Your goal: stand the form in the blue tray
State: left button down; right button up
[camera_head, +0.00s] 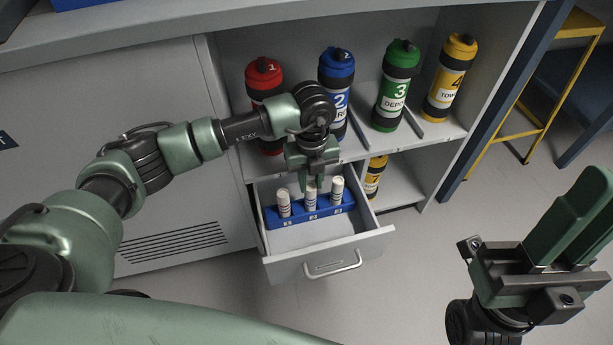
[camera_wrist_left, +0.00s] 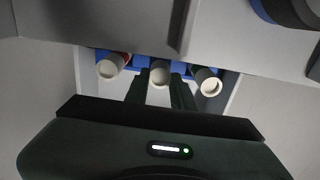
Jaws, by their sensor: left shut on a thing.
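The form is a white rolled tube (camera_head: 311,201), the middle one of three; in the left wrist view its round end (camera_wrist_left: 159,75) shows between my fingers. My left gripper (camera_head: 312,180) points down into the open drawer and is shut on this middle form. The blue tray (camera_head: 338,210) lies across the back of the drawer. The form is upright in line with the tray's middle place; whether its foot rests on the bottom is hidden. My right gripper (camera_head: 575,215) is off at the lower right, away from the tray, its finger gap unclear.
Two other white tubes stand in the tray, left (camera_head: 284,203) and right (camera_head: 337,189). The pulled-out drawer (camera_head: 330,262) has bare floor in front of the tray. Red (camera_head: 264,80), blue, green (camera_head: 396,88) and yellow bottles stand on the shelf above, close behind my left arm.

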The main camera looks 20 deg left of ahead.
pick_arm(q)
jog(key=shift+d, duration=0.1)
jog(key=c, duration=1.2)
grip_release()
